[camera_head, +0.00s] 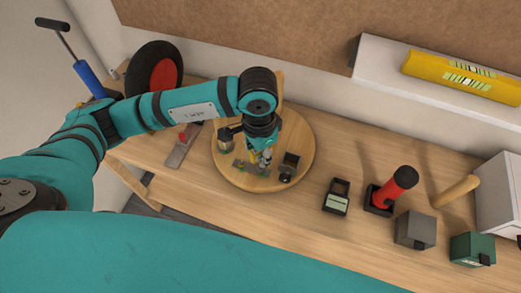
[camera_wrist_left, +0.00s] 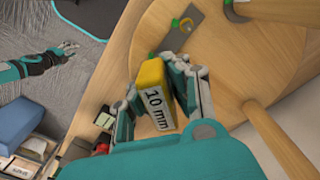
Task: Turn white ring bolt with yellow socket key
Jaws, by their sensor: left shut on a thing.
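My left gripper (camera_head: 264,158) is over the round wooden board in the head view. In the left wrist view, my left gripper (camera_wrist_left: 160,105) is shut on the yellow socket key (camera_wrist_left: 152,76), whose white label reads "10 mm". A little yellow of the key also shows in the head view. A grey metal plate (camera_wrist_left: 181,30) with small green parts lies on the board beyond the key. I cannot pick out the white ring bolt; the key and fingers cover part of the plate. My right gripper (camera_wrist_left: 66,50) appears small at the upper left of the wrist view.
The round board (camera_head: 303,143) lies on the wooden bench. Dark holders, a red-handled tool (camera_head: 391,188), a grey box (camera_head: 414,230) and a green box (camera_head: 472,248) stand to the right. A black wheel with a red hub (camera_head: 165,74) stands at the back left.

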